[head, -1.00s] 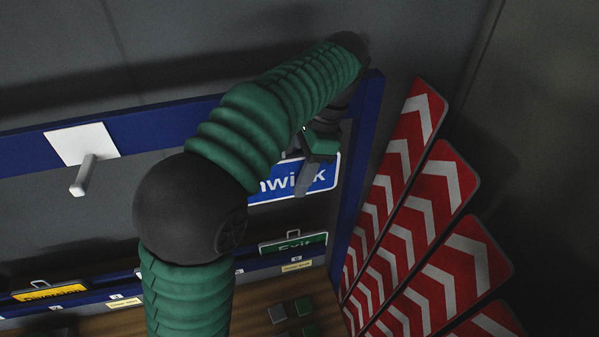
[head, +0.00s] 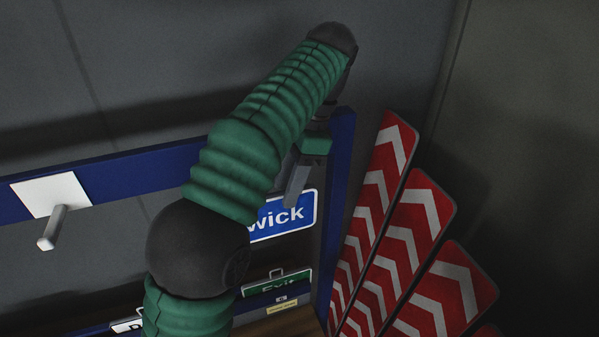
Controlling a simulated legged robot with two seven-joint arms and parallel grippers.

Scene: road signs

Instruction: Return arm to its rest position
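My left arm, with green ribbed sleeves and a dark round elbow, rises from the bottom and reaches up to the right. My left gripper (head: 296,184) hangs below the wrist, near the blue frame's right post. One grey finger shows plainly; the rest is hidden behind the arm, so its opening cannot be told. It appears in front of or just above a blue sign (head: 290,215) reading "wick", partly covered by the arm. I see nothing held in it. My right gripper is out of view.
A blue frame (head: 120,168) carries a white plate with a peg (head: 50,195) at left. A green "Exit" sign (head: 285,284) stands low on a labelled rail. Several red and white chevron boards (head: 409,230) lean at right, close to the gripper. Grey wall lies behind.

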